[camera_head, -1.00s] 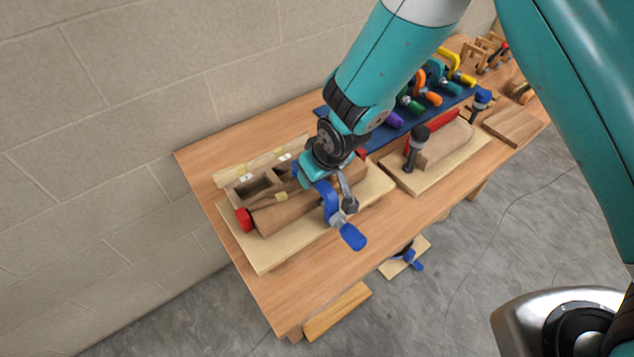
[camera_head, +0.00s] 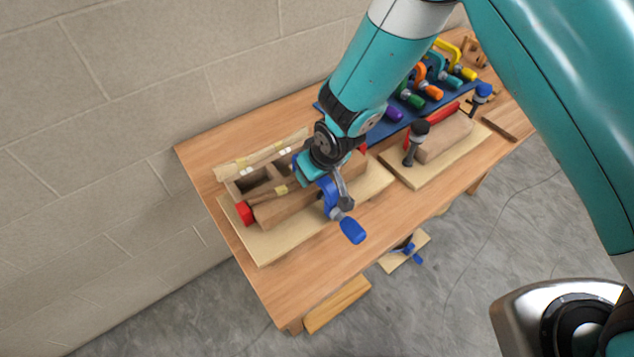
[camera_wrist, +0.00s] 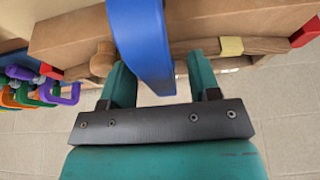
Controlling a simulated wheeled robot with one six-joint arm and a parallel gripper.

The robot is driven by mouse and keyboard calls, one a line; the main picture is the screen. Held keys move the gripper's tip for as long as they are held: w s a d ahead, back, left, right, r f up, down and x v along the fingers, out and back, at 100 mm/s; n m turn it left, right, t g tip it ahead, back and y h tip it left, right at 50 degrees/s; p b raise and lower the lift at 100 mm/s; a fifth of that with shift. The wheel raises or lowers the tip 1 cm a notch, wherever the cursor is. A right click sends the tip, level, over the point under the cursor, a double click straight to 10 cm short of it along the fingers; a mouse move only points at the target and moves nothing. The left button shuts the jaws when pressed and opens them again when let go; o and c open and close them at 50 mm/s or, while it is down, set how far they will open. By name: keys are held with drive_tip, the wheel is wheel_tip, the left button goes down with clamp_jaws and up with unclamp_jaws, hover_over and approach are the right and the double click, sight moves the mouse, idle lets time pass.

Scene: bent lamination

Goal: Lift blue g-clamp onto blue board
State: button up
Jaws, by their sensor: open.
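The blue g-clamp (camera_head: 352,230) sits at the near side of the brown wooden workpiece (camera_head: 282,212), its blue handle pointing toward the table's front. My gripper (camera_head: 318,172) is at the clamp's blue frame. In the wrist view the blue frame (camera_wrist: 141,40) passes between my two open teal fingers (camera_wrist: 158,82), with a visible gap on the right side. My gripper and wrist hide part of the clamp in the head view. The blue board (camera_head: 320,108) lies at the back of the table, partly behind my arm, with several coloured clamps on it.
The workpiece rests on a pale baseboard (camera_head: 267,245) on the wooden table (camera_head: 300,285). A second pale board (camera_head: 437,170) carries another block with a dark-headed clamp (camera_head: 415,142). A wall (camera_head: 120,80) stands behind. The front-left tabletop is clear.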

drive_tip(key=shift+c, duration=0.2)
drive_tip(key=c, duration=0.9)
drive_tip(key=shift+r, duration=0.1)
